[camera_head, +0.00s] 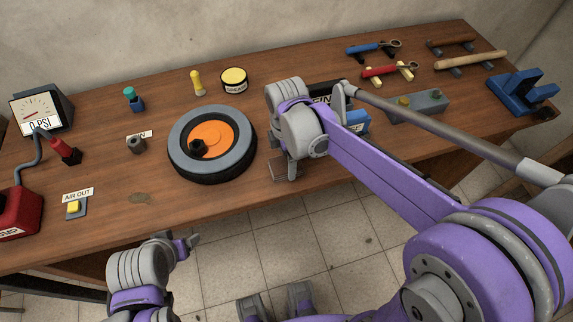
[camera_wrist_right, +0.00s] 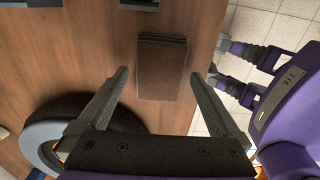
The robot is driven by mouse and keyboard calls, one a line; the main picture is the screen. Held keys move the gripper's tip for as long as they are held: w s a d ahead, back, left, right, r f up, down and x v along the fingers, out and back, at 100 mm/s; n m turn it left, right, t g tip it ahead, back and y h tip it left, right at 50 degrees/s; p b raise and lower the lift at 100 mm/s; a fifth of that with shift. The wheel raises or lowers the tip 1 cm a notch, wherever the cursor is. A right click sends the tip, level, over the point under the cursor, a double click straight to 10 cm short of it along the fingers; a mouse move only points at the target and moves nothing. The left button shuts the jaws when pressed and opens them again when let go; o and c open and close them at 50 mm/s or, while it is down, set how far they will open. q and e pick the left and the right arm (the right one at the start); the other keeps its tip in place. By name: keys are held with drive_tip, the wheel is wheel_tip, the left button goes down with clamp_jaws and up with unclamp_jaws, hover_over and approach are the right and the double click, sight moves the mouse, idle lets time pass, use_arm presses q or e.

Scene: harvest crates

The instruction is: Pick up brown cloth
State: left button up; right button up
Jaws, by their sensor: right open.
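The brown cloth (camera_wrist_right: 162,60) shows in the right wrist view as a folded, flat rectangle lying on the wooden table near its edge. In the head view I cannot make it out; my right gripper and arm cover that area. My right gripper (camera_head: 284,172) is over the table's front edge, right of the wheel. In the wrist view its two fingers (camera_wrist_right: 159,77) are spread wide, with the cloth between and beyond their tips and nothing held. My left gripper (camera_head: 188,242) is in front of the table, above the floor; its jaw state is unclear.
A wheel (camera_head: 240,153) with an orange hub lies left of my right gripper. A gauge (camera_head: 40,108), red pump (camera_head: 20,212) and air-out button (camera_head: 74,207) stand at left.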

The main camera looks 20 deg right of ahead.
sight(286, 164)
drive_tip(key=shift+f, duration=0.7)
drive_tip(key=c, duration=1.2)
drive_tip(key=shift+r, duration=0.1)
wheel_tip(286, 164, up, 10)
drive_tip(key=shift+f+p, duration=0.1)
drive_tip(key=shift+p, duration=0.25)
drive_tip(key=o, duration=0.7)
drive_tip(key=c, duration=0.5)
